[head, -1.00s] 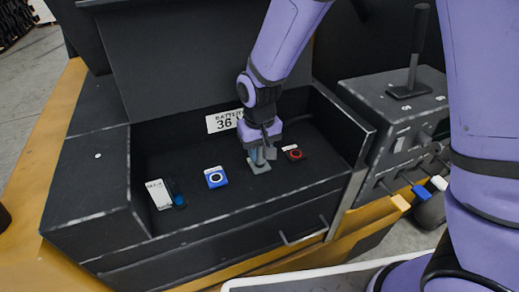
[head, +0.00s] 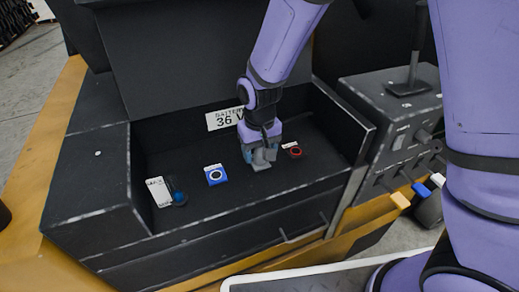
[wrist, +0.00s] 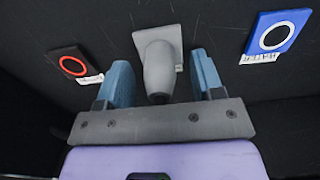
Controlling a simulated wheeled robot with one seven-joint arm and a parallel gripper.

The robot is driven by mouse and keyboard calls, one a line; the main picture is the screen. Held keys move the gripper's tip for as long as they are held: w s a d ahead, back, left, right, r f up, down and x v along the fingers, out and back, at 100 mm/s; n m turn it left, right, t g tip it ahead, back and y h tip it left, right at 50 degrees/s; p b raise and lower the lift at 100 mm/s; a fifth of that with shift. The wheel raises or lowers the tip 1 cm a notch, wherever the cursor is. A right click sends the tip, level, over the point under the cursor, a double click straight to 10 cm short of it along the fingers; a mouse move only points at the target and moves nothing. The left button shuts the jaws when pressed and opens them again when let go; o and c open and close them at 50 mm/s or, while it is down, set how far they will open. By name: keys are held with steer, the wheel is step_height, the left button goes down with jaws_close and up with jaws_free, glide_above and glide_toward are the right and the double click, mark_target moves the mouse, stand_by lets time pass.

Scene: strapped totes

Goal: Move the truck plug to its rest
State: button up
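My gripper (head: 262,157) is low inside the dark open battery bay. In the wrist view its two blue fingers (wrist: 162,78) stand apart, with a gap on each side of a grey tapered piece (wrist: 158,62) on a square grey base. This piece looks like the truck plug, but I cannot be sure. In the head view the fingers mostly hide it.
A white card (head: 159,192) and a dark, blue-tipped piece (head: 178,197) are at the bay's left end. The "BATTERY 36 V" label (head: 224,119) is on the back wall. A lever box (head: 395,110) stands right. The bay's walls enclose the gripper.

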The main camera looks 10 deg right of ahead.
step_height(320, 180, up, 11)
steer(key=shift+f, duration=0.1)
stand_by(0.7)
steer(key=shift+d, duration=0.1)
steer(key=s+d+r+m+t, duration=0.1)
steer(key=s+d+r+t, duration=0.1)
steer(key=s+d+r, duration=0.5)
steer(key=s+d+r+m+t, duration=0.15)
steer(key=s+d+r, duration=0.25)
steer(key=d+r, duration=0.7)
steer(key=s+d+t, duration=0.1)
steer(key=s+d, duration=0.5)
steer(key=s, duration=0.1)
steer(key=shift+s+d+m+t, duration=0.2)
steer(key=shift+s+m+t, duration=0.15)
steer(key=shift+f, duration=0.1)
